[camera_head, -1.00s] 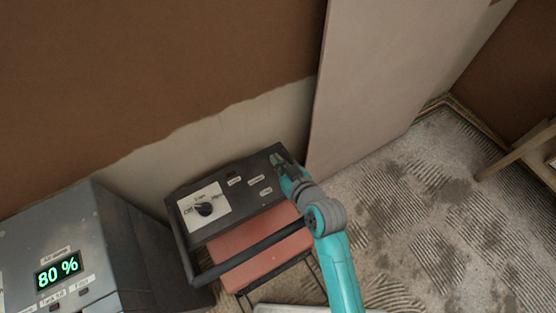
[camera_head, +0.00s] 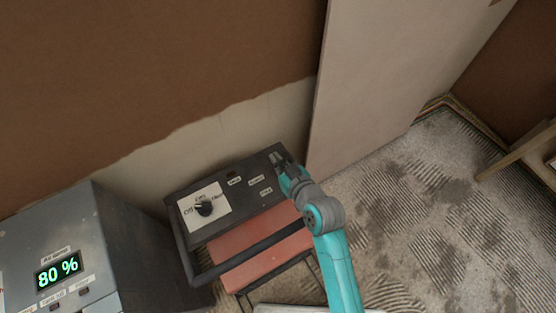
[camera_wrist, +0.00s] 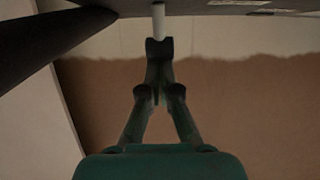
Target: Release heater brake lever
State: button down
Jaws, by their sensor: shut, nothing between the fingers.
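The heater (camera_head: 225,230) has a dark top panel, a reddish body and a dark bar handle. A black knob (camera_head: 204,209) sits on a white plate at the panel's left. My gripper (camera_head: 277,158) is at the panel's right end, and the arm hides part of that end. In the wrist view my gripper (camera_wrist: 159,46) is shut with nothing held. A short pale rod (camera_wrist: 158,20), perhaps the brake lever, sticks out from the dark panel edge directly in front of the fingertips. I cannot tell whether they touch it. No lever is distinguishable in the head view.
A grey metal box (camera_head: 60,255) with a green "80 %" display stands left of the heater. A large pale board (camera_head: 385,80) leans on the wall close behind my gripper. A wooden stand (camera_head: 520,150) is at far right. The streaked floor (camera_head: 430,220) between is open.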

jog(key=shift+w+a+f, duration=0.2)
jog(key=shift+a+f, duration=0.05)
jog(key=shift+f, duration=0.3)
jog(key=shift+w+a+r, duration=0.1)
jog(key=shift+w, duration=0.1)
jog(key=w+r, duration=0.1)
jog(key=w+a+r, duration=0.1)
jog(key=shift+w+a, duration=0.3)
jog(key=s+d+r, duration=0.3)
jog(key=s+r, duration=0.2)
jog(key=r, duration=0.2)
jog(key=shift+s+d+r, duration=0.15)
jog(key=shift+s+d, duration=0.15)
jog(key=shift+d, duration=0.1)
